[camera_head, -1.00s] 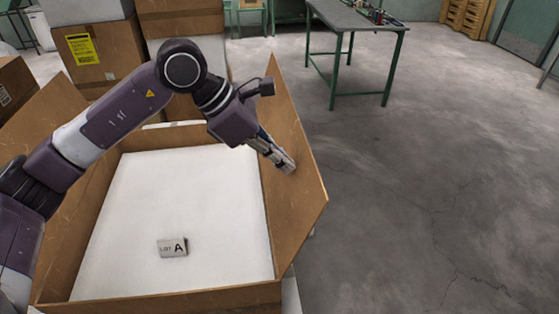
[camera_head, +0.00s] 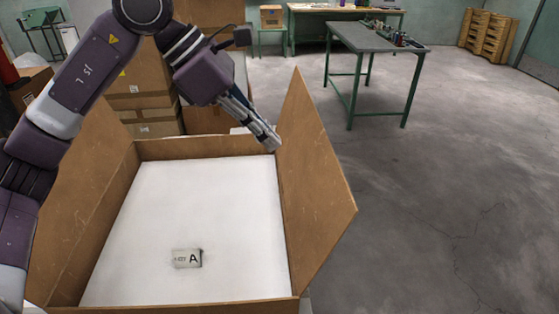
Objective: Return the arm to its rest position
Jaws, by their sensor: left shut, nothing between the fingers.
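My left gripper (camera_head: 269,142) is at the end of my purple and grey left arm, which comes in from the left. Its fingers are shut with nothing between them. They point down and right, in front of the far right corner of an open cardboard box (camera_head: 200,146) in the picture. My right gripper is not in view.
The box's right flap (camera_head: 315,190) stands up and leans outward beside the gripper. Stacked cartons (camera_head: 150,90) stand behind the box. A green-legged table (camera_head: 370,38) stands at the back right. The concrete floor on the right is clear.

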